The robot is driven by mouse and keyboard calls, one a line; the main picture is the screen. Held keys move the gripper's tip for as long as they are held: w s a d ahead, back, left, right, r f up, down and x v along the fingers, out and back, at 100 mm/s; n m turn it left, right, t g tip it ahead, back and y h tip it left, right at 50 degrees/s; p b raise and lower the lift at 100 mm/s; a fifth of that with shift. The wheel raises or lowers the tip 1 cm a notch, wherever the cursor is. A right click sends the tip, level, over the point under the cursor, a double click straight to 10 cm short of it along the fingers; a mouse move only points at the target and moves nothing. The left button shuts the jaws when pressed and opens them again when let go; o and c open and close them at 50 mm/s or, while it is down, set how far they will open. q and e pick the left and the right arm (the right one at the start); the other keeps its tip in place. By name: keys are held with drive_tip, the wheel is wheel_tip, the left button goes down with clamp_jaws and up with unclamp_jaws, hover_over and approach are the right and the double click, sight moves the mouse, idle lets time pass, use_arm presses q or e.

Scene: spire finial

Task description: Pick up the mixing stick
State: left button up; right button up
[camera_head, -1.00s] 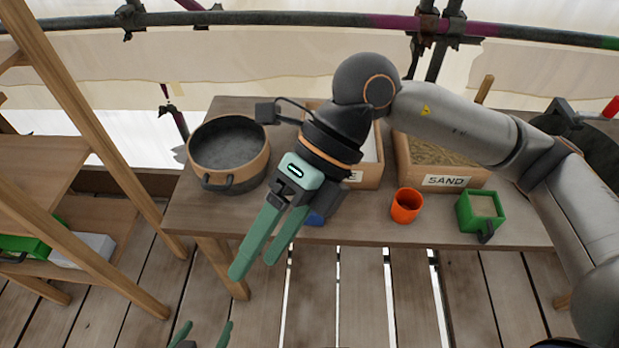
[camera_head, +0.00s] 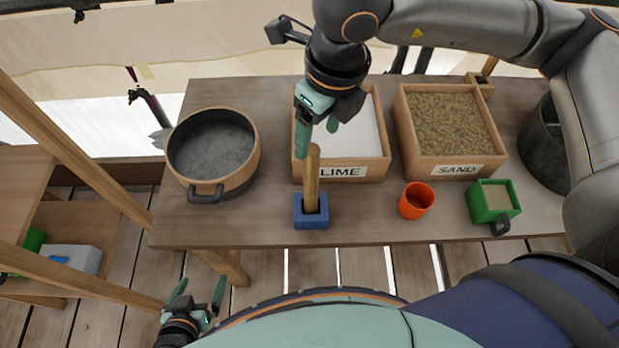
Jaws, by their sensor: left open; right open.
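The mixing stick (camera_head: 312,180) is a light wooden rod standing upright in a small blue holder (camera_head: 311,222) at the table's front edge. My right gripper (camera_head: 318,148), with green fingers, points down just above and behind the stick's top, over the lime box. Its fingers are apart; whether they touch the stick or are beside its top I cannot tell. My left gripper (camera_head: 197,290) is open and empty, low in the picture in front of the table.
On the wooden table (camera_head: 360,228) stand a dark pot (camera_head: 190,193), a box of lime (camera_head: 370,170), a box of sand (camera_head: 450,168), an orange cup (camera_head: 415,200) and a green container (camera_head: 490,205). A wooden shelf (camera_head: 70,210) is at the left. The table is clear between pot and holder.

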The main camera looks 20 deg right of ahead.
sight(310, 158)
drive_tip(key=f, duration=0.3)
drive_tip(key=shift+w+a+f, duration=0.1)
drive_tip(key=shift+w+a, duration=0.05)
drive_tip(key=shift+w, duration=0.05)
drive_tip(key=f, duration=0.2)
drive_tip(key=f+p, duration=0.1)
drive_tip(key=f, duration=0.1)
drive_tip(key=shift+w+a, duration=0.2)
drive_tip(key=shift+a, duration=0.2)
drive_tip(key=shift+w+f, duration=0.1)
drive_tip(key=shift+f, duration=0.5)
clamp_jaws()
